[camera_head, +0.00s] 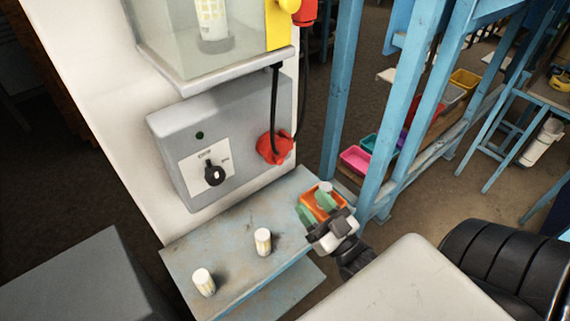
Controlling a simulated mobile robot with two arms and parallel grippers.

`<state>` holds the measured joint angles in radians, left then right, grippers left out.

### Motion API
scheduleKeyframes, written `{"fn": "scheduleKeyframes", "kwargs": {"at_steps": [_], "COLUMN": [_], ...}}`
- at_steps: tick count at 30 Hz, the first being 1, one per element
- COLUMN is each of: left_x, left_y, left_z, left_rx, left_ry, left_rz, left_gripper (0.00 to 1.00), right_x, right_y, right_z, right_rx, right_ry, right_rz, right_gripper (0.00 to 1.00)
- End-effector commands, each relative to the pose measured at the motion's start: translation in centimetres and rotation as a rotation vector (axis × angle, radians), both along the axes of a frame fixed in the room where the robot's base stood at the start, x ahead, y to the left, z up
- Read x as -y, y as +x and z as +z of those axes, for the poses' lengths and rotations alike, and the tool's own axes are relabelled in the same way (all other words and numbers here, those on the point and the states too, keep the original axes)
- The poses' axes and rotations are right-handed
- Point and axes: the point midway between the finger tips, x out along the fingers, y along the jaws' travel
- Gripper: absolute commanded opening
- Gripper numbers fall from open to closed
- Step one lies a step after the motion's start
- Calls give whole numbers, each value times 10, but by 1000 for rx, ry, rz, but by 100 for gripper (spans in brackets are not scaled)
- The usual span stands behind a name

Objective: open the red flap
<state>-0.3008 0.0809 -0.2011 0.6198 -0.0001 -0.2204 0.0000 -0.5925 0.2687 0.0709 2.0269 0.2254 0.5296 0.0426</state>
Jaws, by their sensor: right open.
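A red round fitting (275,147), which looks like the red flap, sits on the right side of the front of a grey control box (165,128). A black cable runs down to it from above. I cannot tell whether its cover is shut or lifted. My right gripper (315,207) is open, with green fingertips, below and to the right of the red fitting and apart from it. It is over a small orange tray (324,203) and hides part of it. My left gripper is not in view.
The control box has a black rotary knob (215,174). A grey shelf (225,262) below carries two white cylinders (263,241) (203,281). A clear-walled case (180,45) stands above. Blue frame posts (345,80) rise at the right, with coloured bins (356,159) behind.

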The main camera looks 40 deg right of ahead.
Motion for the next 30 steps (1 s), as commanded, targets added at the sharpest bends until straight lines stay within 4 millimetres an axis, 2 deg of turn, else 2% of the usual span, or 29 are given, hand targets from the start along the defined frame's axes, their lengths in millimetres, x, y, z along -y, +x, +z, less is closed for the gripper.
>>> {"fn": "scheduleKeyframes", "kwargs": {"at_steps": [9,15,21,30], "left_x": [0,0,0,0], "left_y": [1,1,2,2], "left_z": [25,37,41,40], "left_rx": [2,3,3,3], "left_ry": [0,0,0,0], "left_rz": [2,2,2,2], "left_gripper": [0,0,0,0], "right_x": [-4,-7,-8,-8], "right_y": [51,81,94,95], "right_z": [26,37,40,39], "right_rx": [3,0,-2,-2], "right_ry": [0,0,0,-1], "right_rz": [0,0,0,1], "right_gripper": [48,48,48,46]}}
